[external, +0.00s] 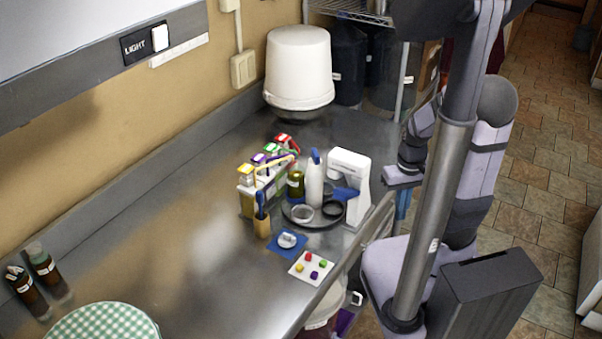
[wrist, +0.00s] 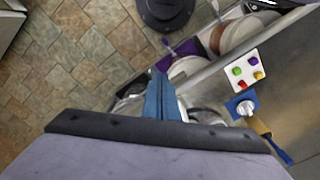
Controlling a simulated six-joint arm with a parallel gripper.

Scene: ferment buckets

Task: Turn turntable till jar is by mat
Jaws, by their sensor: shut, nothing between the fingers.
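A dark round turntable (external: 298,222) stands near the table's right edge in the external view. An olive-green jar (external: 295,186) stands on its back-left part, beside a white bottle with a blue top (external: 314,180). A small blue mat (external: 274,250) lies in front of the turntable with a white object on it. The mat also shows in the wrist view (wrist: 230,105), at the right. My gripper (external: 403,206) is shut and empty, with blue fingers pointing down beyond the table's right edge. The fingers show in the wrist view (wrist: 160,92). The jar cannot be made out there.
A white card with coloured pieces (external: 311,267) lies right of the mat. A white device (external: 349,178) stands close behind the turntable's right side. Colour-topped cartons (external: 247,192) and an orange holder (external: 262,227) crowd its left. The table's left middle is clear.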

